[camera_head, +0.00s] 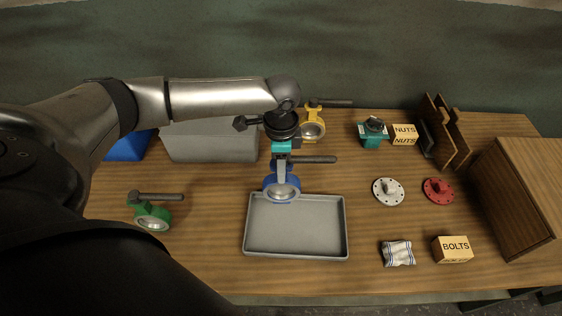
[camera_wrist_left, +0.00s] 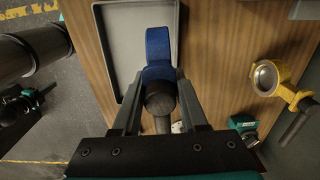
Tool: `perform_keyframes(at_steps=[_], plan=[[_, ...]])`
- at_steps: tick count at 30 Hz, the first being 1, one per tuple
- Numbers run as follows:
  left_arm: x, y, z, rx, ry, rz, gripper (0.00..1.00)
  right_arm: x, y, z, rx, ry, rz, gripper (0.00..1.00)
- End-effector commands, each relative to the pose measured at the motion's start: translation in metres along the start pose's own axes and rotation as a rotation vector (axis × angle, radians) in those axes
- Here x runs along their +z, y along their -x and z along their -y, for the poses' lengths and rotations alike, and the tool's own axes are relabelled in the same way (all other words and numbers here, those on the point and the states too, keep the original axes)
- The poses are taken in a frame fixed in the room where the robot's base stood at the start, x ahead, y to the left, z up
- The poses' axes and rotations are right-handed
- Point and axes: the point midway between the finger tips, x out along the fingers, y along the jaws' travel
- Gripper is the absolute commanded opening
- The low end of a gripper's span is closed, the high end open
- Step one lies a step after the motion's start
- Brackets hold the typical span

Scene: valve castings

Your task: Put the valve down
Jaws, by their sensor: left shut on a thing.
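My left gripper (camera_head: 282,176) reaches down over the table behind the tray and is shut on a blue valve (camera_head: 282,189). In the left wrist view, the two fingers (camera_wrist_left: 160,100) close around the neck of the blue valve (camera_wrist_left: 158,50), and its dark handle points toward the camera. The valve hangs upright by the rear rim of the grey tray (camera_head: 297,226). The tray is empty and also shows in the left wrist view (camera_wrist_left: 119,40). I cannot tell how high the valve is above the surface.
A green valve (camera_head: 152,217) lies left of the tray. Right are a grey flange (camera_head: 388,191), a red flange (camera_head: 438,190), a cloth bag (camera_head: 398,253) and a BOLTS box (camera_head: 453,249). A grey bin (camera_head: 210,142) stands back left.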

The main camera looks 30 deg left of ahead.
Motion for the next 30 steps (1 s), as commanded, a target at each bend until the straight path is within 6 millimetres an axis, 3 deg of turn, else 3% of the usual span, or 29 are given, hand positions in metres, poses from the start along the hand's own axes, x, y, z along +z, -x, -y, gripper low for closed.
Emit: perform_keyframes(at_steps=[15, 30], plan=[[-0.001, -0.046, 0.0, 0.0, 0.0, -0.003, 0.0, 0.002, -0.02, 0.0, 0.0, 0.0, 0.0, 0.0], [-0.001, -0.055, 0.001, -0.002, 0.001, -0.004, 0.0, 0.002, -0.021, 0.001, 0.0, 0.001, 0.001, 0.0]])
